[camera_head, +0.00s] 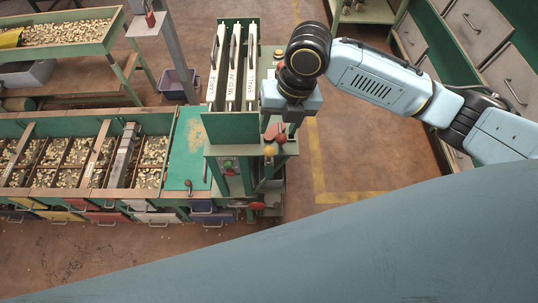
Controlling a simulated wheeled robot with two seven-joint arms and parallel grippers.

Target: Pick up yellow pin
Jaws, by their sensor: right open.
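A small yellow knob-like piece (269,150), which looks like the yellow pin, sits on the small green ledge at the right side of the sorting stand. My right gripper (283,131) points down just above and behind it, over the same ledge. It is open, and its fingers are small and partly lost against red round pieces (281,138) beside the yellow one. I cannot tell whether a finger touches any piece. The lower part of the yellow pin is not clear. My left gripper is out of view.
The green stand (229,128) holds upright white panels marked LARGE, MEDIUM and SMALL (250,75) close left of my gripper. A green hopper bench (115,190) with nuts in bins lies left. Open floor (350,140) with yellow lines lies right; grey drawers (480,35) stand at the upper right.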

